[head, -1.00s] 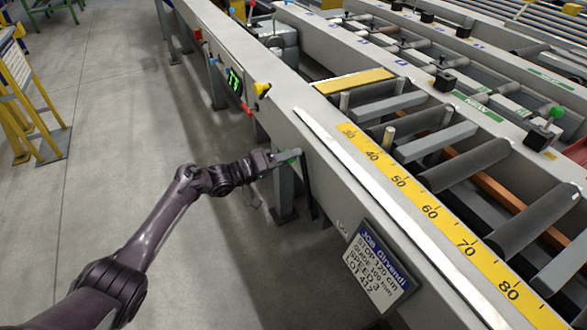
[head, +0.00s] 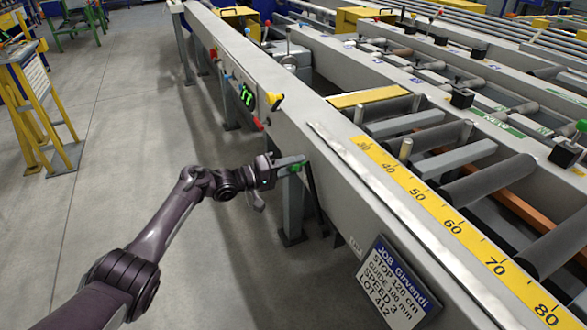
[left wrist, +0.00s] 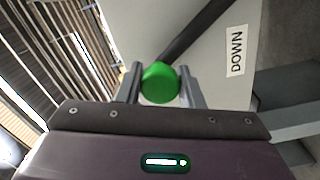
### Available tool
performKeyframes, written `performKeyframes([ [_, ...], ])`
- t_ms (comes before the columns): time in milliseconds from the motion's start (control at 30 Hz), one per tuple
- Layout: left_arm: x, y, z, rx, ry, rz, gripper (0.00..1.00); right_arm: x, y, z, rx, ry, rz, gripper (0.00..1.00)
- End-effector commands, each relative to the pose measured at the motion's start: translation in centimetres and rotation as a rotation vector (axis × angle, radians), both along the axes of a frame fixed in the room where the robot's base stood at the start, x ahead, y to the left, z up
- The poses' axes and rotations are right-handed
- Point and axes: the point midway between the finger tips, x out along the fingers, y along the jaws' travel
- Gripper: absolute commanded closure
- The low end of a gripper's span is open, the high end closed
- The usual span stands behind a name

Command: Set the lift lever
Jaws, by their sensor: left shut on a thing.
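The lift lever is a dark bar with a green knob (left wrist: 160,83) at its end, against the grey side of the runout table. In the left wrist view the knob sits between the two fingers of my left gripper (left wrist: 160,88), which is shut on it. In the head view my left gripper (head: 288,164) is at the table's side, and the dark lever bar (head: 313,190) slants down from it. A white label reading DOWN (left wrist: 236,51) is to the right of the knob in the left wrist view. My right gripper is not in view.
The runout table's grey side beam (head: 310,145) runs diagonally, with a yellow scale (head: 440,212) on top. A job sign (head: 396,283) hangs on its side.

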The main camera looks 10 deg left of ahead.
Motion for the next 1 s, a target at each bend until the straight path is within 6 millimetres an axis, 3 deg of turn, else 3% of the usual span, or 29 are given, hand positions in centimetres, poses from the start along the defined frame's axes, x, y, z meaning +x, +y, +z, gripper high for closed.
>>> performKeyframes([
  [400, 0.0, 0.1, -0.4, 0.000, 0.010, 0.003, 1.00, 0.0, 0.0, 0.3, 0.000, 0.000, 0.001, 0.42],
  [433, 0.0, 0.1, -0.4, 0.000, 0.010, 0.003, 0.64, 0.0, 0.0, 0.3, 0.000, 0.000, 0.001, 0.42],
  [567, 0.0, 0.1, -0.3, 0.001, 0.008, 0.004, 0.46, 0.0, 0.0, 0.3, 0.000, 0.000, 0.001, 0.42],
  [933, -0.2, 0.6, -0.1, 0.000, 0.005, 0.004, 0.44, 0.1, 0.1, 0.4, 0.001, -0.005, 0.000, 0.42],
  [1000, -0.7, 1.3, -0.1, 0.001, 0.007, 0.006, 0.44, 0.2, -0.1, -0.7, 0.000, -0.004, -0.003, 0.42],
])
